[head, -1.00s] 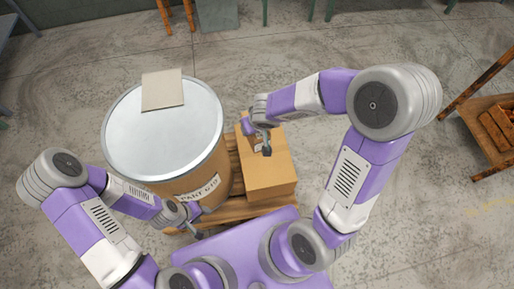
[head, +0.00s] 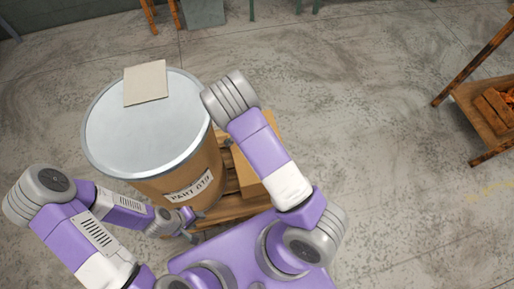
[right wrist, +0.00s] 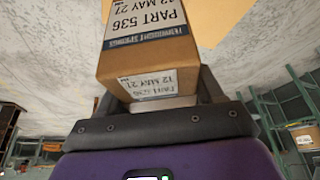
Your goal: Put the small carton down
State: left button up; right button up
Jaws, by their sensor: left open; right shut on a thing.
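The small carton (right wrist: 148,62) is brown, with white labels reading PART 536 upside down in the right wrist view. My right gripper (right wrist: 157,92) is shut on it, with a dark finger on each side. In the head view, my right arm hides this gripper and the small carton. My left gripper (head: 189,222) is open and empty, low beside the drum's front right side. Whether the small carton touches anything beneath it cannot be told.
A large brown drum (head: 190,165) with a grey lid stands on a wooden pallet (head: 225,207), a flat tan piece (head: 146,82) on its lid. A larger carton (head: 247,178), partly hidden by my right arm, is beside it. A wooden rack (head: 485,110) stands far right. Floor between is clear.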

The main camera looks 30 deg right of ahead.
jog(key=d+f+m+b, duration=0.1)
jog(key=f+m+b, duration=0.1)
jog(key=f, duration=0.5)
jog(key=d+f+m+g+b, duration=0.1)
jog(key=f+m+b, duration=0.1)
jog(key=f, duration=0.5)
jog(key=w+d+f+m+g+b, duration=0.1)
jog(key=f+b, duration=0.1)
jog(key=f, duration=0.6)
jog(key=shift+d+f+m, duration=0.1)
jog(key=shift+d+m, duration=0.25)
jog(key=shift+m, duration=0.05)
jog(key=shift+s, duration=0.1)
jog(key=o, duration=1.7)
jog(key=shift+f, duration=0.1)
jog(key=shift+c, duration=0.2)
